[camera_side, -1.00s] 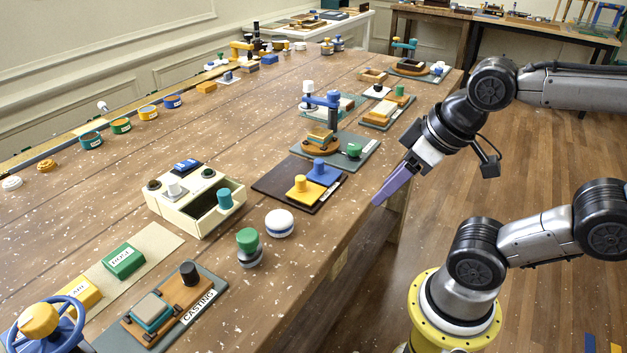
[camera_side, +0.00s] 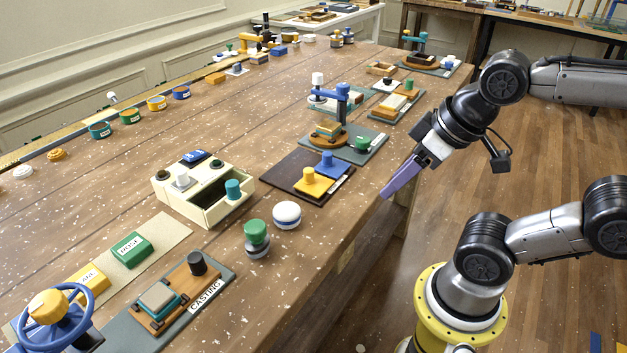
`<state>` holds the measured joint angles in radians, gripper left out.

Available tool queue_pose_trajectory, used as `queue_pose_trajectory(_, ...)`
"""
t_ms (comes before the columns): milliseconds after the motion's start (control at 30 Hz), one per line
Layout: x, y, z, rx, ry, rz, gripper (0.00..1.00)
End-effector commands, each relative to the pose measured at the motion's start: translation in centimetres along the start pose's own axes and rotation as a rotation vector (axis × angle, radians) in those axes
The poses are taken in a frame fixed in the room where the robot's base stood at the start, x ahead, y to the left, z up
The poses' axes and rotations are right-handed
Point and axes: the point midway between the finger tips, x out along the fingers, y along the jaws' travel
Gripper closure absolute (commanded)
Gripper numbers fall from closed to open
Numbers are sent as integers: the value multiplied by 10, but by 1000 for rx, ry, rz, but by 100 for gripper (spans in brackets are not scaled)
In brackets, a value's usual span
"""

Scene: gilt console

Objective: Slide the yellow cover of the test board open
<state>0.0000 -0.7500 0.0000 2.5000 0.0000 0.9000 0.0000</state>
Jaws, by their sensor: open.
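A dark brown board (camera_side: 276,180) with a yellow cover (camera_side: 314,186) and a blue cover (camera_side: 336,174) lies near the table's right edge. I take it for the test board; its white label is too small to read. Each cover has a round knob on top, yellow (camera_side: 309,174) and blue (camera_side: 327,158). The yellow cover is nearer the camera, beside the blue one. My gripper (camera_side: 388,192), with purple fingers, is open and points down-left by the table edge, right of the board. It is apart from the yellow cover. The gap between its fingers is hard to see.
A cream box (camera_side: 193,207) with an open compartment and a white-and-blue button (camera_side: 287,215) stand left and front of the board. Behind it is a grey-green board (camera_side: 363,158) with a blue post. A green-topped knob (camera_side: 257,234) stands nearer the front.

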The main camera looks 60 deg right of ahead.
Motion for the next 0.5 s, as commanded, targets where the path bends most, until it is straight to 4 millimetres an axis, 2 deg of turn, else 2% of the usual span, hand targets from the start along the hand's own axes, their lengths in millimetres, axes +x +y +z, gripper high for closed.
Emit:
queue_pose_trajectory(67,0,0,0,0,0,0,50)
queue_pose_trajectory(133,0,0,0,2,-1,0,41)
queue_pose_trajectory(267,-6,0,2,22,-27,0,41)
queue_pose_trajectory(367,-22,0,-14,46,-42,1,41)
queue_pose_trajectory(500,-39,2,-52,91,-110,10,41)
